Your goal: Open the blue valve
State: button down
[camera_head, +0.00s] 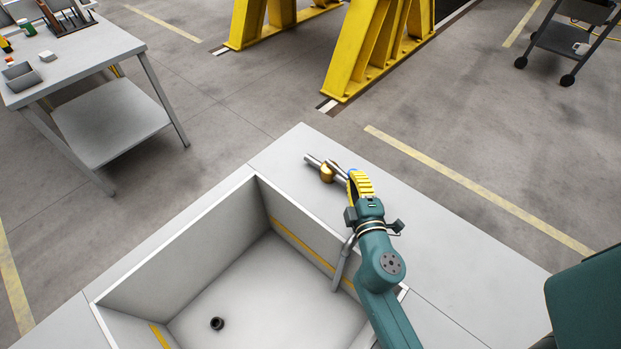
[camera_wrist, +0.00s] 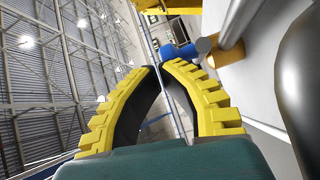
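The valve stands on a grey pipe (camera_head: 314,160) beside the sink, with a brass body (camera_head: 327,172). Its blue handle (camera_wrist: 182,52) shows beyond my fingertips in the wrist view, and the brass body (camera_wrist: 206,45) is right of it. In the head view the handle is mostly hidden by my gripper (camera_head: 354,174). My gripper (camera_wrist: 160,67) has yellow ribbed fingers whose tips come together, with nothing seen between them. The tips are close to the handle; whether they touch it I cannot tell.
A deep sink (camera_head: 178,226) with a drain lies left of my arm. A grey table (camera_head: 98,50) with small items stands at the upper left. Yellow stands (camera_head: 352,50) and a dark cart (camera_head: 566,40) are at the back. The floor between is clear.

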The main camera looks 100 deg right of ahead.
jog(key=a, duration=0.7)
jog(key=w+a+r+m+g+p, duration=0.15)
jog(key=w+p, duration=0.25)
jog(key=w, duration=0.5)
jog(key=s+d+f+b, duration=0.1)
jog(key=s+d, duration=0.4)
jog(key=d, duration=0.5)
jog(key=shift+s+f+g+b, duration=0.3)
jog(key=shift+s+g+b, duration=0.05)
jog(key=shift+b, duration=0.2)
